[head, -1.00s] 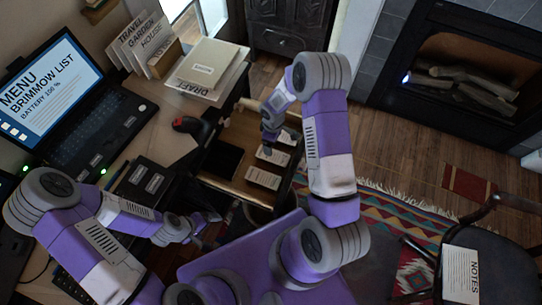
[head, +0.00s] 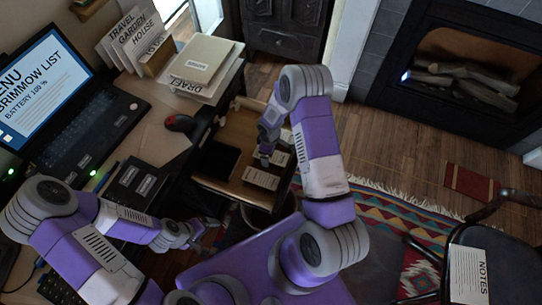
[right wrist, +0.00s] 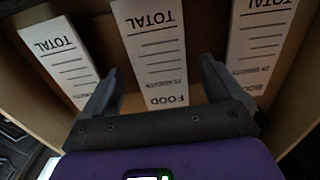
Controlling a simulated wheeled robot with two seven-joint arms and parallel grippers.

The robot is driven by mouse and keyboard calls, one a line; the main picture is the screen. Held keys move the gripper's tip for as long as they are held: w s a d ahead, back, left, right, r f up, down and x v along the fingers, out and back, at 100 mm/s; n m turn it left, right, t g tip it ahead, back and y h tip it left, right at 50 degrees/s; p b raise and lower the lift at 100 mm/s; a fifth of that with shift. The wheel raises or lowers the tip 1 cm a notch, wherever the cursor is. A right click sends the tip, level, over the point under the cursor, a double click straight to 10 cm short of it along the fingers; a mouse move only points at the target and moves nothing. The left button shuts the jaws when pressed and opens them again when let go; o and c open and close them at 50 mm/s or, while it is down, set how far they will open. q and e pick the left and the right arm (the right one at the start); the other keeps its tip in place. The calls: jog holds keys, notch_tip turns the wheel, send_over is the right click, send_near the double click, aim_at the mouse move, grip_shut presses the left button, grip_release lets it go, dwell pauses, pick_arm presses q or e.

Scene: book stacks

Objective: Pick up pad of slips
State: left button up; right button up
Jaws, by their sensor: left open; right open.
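Three white pads of slips lie in the open wooden drawer (head: 230,188). The nearest pad (head: 261,178) shows best in the head view, and the others behind it are partly hidden by my right gripper (head: 265,157). In the right wrist view, a left pad (right wrist: 62,58), a middle pad (right wrist: 152,45) reading FOOD and TOTAL, and a right pad (right wrist: 258,42) lie side by side. My right gripper (right wrist: 159,78) is open and empty, its fingers either side of the middle pad's lower end; contact cannot be told. My left gripper (head: 211,224) is open and empty by the desk edge.
A dark flat item (head: 216,160) lies in the drawer's left part. The desk above holds a laptop (head: 85,120), a red and black device (head: 181,123), dark labelled boxes (head: 137,184) and a stack of papers (head: 203,68). A chair (head: 500,262) with notes stands at right.

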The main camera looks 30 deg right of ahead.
jog(key=shift+c, duration=0.4)
jog(key=c, duration=1)
jog(key=shift+r, duration=0.1)
jog(key=shift+c, duration=0.2)
